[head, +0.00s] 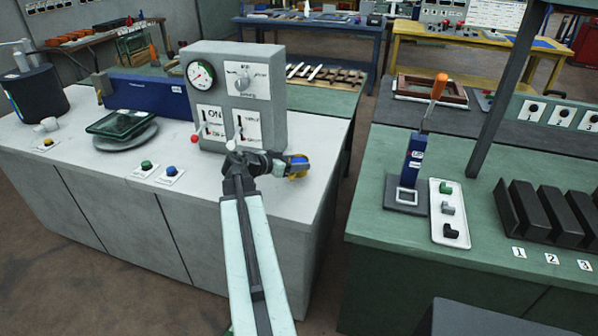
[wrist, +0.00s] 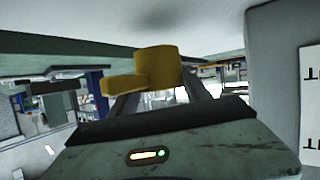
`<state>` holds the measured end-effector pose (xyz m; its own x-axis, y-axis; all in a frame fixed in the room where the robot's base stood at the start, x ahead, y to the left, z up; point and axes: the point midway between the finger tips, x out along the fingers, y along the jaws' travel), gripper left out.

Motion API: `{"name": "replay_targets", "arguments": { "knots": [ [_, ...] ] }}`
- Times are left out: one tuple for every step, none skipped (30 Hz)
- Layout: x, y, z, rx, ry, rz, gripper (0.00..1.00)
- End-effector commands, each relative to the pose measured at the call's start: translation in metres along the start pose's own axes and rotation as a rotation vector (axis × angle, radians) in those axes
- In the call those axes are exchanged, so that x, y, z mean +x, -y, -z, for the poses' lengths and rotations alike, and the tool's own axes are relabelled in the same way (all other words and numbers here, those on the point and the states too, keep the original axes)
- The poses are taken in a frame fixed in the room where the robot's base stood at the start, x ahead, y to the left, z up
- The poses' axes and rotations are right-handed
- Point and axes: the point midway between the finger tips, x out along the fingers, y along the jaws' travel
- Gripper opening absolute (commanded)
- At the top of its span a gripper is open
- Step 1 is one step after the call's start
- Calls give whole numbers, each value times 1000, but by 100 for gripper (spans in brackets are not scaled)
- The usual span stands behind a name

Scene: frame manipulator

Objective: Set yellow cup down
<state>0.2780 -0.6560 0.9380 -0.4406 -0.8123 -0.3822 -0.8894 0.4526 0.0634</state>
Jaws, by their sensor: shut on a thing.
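The yellow cup (head: 299,176) is at the right end of the white counter, just right of the grey control box. In the wrist view the yellow cup (wrist: 158,66) sits between the fingers, with a yellow part sticking out to its left. My gripper (head: 290,166) is shut on it, and partly hides it in the head view. The cup is at or very near the countertop (head: 262,205); I cannot tell whether it touches.
The grey control box (head: 262,95) with gauge and levers stands close behind my gripper. A blue button (head: 169,170) and a green button (head: 146,165) lie to the left. The counter's right edge is near, with a floor gap before the green table (head: 385,225).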

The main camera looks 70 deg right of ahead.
Motion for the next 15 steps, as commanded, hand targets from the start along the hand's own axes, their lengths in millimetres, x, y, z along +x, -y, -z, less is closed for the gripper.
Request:
{"name": "replay_targets", "arguments": {
  "knots": [
    [0,0,0,0,0,0,16],
    [1,-1,0,0,0,0,16],
    [4,-2,1,0,0,0,16],
    [7,-4,1,0,0,-1,16],
    [11,-7,2,0,0,-2,16],
    [16,-6,-8,-1,0,-1,16],
    [18,-5,-16,-1,0,0,16],
    [21,-4,-22,-1,0,0,16],
    [23,-4,-29,-1,0,1,16],
    [25,-4,-32,-1,0,1,16],
    [25,-3,-34,-1,0,1,16],
    [25,-3,-34,-1,0,1,16],
    [25,-3,-33,-1,0,1,16],
    [24,-3,-32,-1,0,1,16],
    [24,-3,-30,-1,0,1,16]
  ]
}}
